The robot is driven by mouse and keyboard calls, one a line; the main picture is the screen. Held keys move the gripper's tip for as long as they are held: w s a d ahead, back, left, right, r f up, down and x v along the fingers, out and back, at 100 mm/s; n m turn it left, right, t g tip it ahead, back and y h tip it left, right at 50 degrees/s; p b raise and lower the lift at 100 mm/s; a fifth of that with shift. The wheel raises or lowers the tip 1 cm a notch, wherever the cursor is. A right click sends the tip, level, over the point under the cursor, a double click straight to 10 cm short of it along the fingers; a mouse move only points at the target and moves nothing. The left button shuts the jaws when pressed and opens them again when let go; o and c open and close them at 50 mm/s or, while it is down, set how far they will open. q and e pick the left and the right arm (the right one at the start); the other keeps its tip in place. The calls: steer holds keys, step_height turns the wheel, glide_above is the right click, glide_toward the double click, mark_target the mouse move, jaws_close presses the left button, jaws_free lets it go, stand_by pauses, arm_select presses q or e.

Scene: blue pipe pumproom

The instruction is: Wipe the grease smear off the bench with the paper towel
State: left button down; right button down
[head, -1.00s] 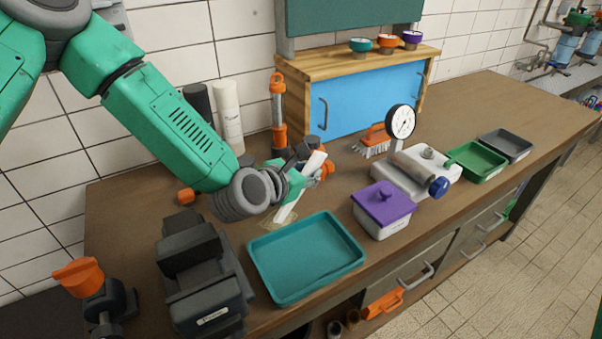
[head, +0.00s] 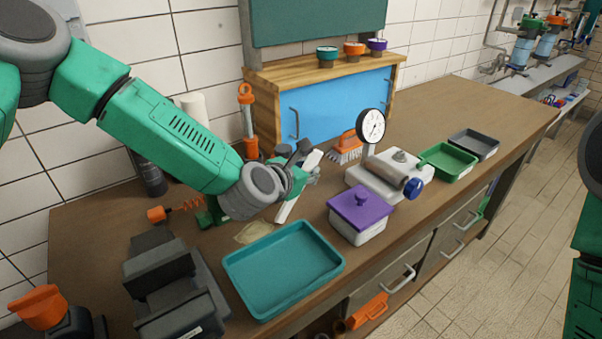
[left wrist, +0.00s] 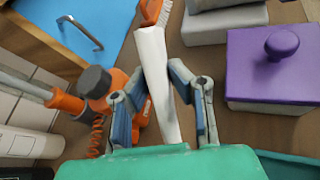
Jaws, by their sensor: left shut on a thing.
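The grease smear (head: 254,231) is a pale yellowish patch on the brown bench (head: 420,118), just behind the teal tray's back left corner. My left gripper (head: 306,174) is shut on the paper towel (head: 288,205), a white, tilted strip. The towel is to the right of the smear, behind the tray; whether its lower end touches the bench I cannot tell. In the left wrist view the towel (left wrist: 158,78) stands between the fingers of my left gripper (left wrist: 170,95). The smear does not show there. My right gripper is out of view.
The teal tray (head: 283,268) lies in front of the smear, with a dark vise-like block (head: 165,285) to its left. A purple-lidded box (head: 360,212), a dial-gauge stand (head: 388,178) and an orange brush (head: 346,146) are to the right. An orange-topped tool (head: 248,125) stands behind.

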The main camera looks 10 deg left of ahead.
arm_select(q)
steer(key=shift+w+a+f, duration=0.1)
steer(key=shift+w+a, duration=0.05)
steer(key=shift+a, duration=0.2)
steer(key=shift+a+b, duration=0.25)
steer(key=shift+b, duration=0.05)
steer(key=shift+a, duration=0.2)
steer(key=shift+s+a+f, duration=0.15)
steer(key=shift+s+a, duration=0.4)
steer(key=shift+s, duration=0.15)
steer(key=shift+s+a+f, duration=0.1)
steer(key=shift+s+a, duration=0.3)
steer(key=shift+s, duration=0.2)
steer(key=shift+s+a, duration=0.35)
steer(key=shift+s, duration=0.2)
steer(key=shift+s+a, duration=1.75)
steer(key=shift+s, duration=0.15)
steer(key=w+d+b, duration=0.3)
steer(key=w+d, duration=0.3)
steer(key=w, duration=0.2)
steer(key=shift+w+r, duration=0.15)
steer(key=shift+r, duration=0.2)
